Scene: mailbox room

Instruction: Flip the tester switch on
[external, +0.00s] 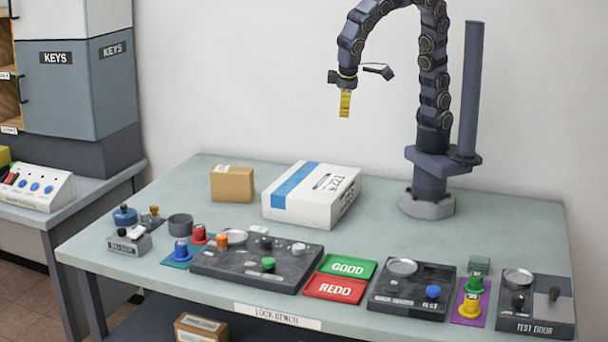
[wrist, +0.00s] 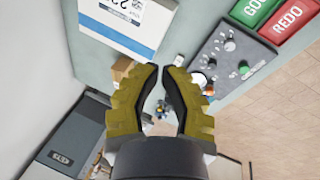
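My gripper (external: 344,112) hangs down high above the back of the bench, empty, with yellow-padded fingers. Several control panels lie along the front of the bench. A dark panel marked TEST (external: 408,288) carries a blue button (external: 433,291) and a round silver disc. I cannot tell which part is the tester switch. My gripper is far from all these panels and touches nothing.
A white box with a blue stripe (external: 312,207) and a small cardboard box (external: 232,184) stand at the back. A wide dark panel (external: 230,268) with knobs lies in front, beside green GOOD (external: 347,267) and red REDO (external: 335,289) plates.

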